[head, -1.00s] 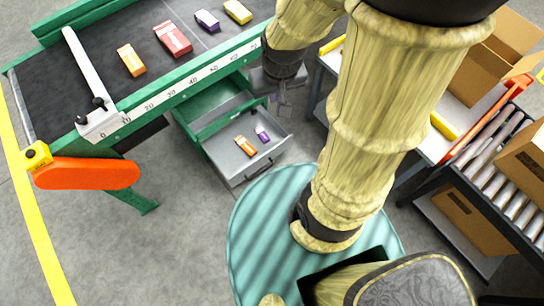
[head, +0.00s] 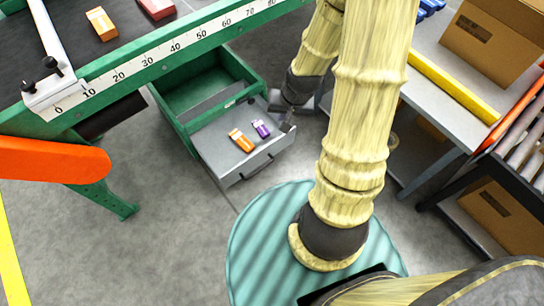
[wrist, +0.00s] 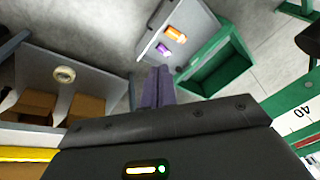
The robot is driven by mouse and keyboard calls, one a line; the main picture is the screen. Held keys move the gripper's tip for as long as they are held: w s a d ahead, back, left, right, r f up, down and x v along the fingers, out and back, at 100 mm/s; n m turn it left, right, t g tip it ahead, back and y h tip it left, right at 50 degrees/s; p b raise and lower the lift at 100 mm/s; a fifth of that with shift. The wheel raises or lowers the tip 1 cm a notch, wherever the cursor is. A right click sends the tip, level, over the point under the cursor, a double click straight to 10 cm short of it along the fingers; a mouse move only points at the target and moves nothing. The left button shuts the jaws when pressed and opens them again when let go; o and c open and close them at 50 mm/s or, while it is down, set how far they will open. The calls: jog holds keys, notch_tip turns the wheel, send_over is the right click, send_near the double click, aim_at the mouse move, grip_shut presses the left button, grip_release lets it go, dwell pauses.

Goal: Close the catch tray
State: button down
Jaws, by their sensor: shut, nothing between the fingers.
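The catch tray (head: 216,145) is a grey drawer standing pulled out from a green housing (head: 196,92) under the conveyor. An orange box (head: 241,140) and a purple box (head: 261,129) lie in it. Its front panel carries a dark handle (head: 257,168). In the wrist view the tray (wrist: 204,22) is at the top centre with its green housing (wrist: 215,68) to the lower right. My gripper (head: 289,126) is shut and empty at the tray's right side, near the front corner. In the wrist view the fingers (wrist: 157,75) point toward the tray; contact cannot be told.
The conveyor's green ruler rail (head: 160,58) runs above the housing. An orange guard (head: 50,160) is at left. A worktable (head: 430,100) with a yellow bar (head: 453,86) and cardboard box (head: 495,40) stands right. The floor before the tray is clear.

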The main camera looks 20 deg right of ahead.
jog(key=w+d+f+m+t+b, duration=0.2)
jog(key=f+m+b, duration=0.1)
jog(key=f+b, duration=0.8)
jog(key=w+d+f+m+t+y+b, duration=0.1)
jog(key=w+d+f+m+t+b, duration=0.1)
jog(key=f+b, duration=1)
jog(key=w+d+f+m+t+y+b, duration=0.1)
jog(key=f+m+b, duration=0.4)
jog(key=f+b, duration=0.7)
notch_tip(320, 180, down, 10)
jog(key=shift+w+d+t, duration=0.5)
jog(key=shift+w+d, duration=0.25)
jog(key=b, duration=0.9)
send_near(269, 147)
jog(key=x, duration=0.5)
jog(key=shift+s+a+f, duration=0.15)
jog(key=shift+s+f, duration=0.1)
jog(key=shift+f, duration=0.3)
jog(key=shift+w+a+r, duration=0.15)
jog(key=shift+w+r, duration=0.1)
jog(key=shift+w, duration=0.25)
jog(key=shift+w, duration=0.1)
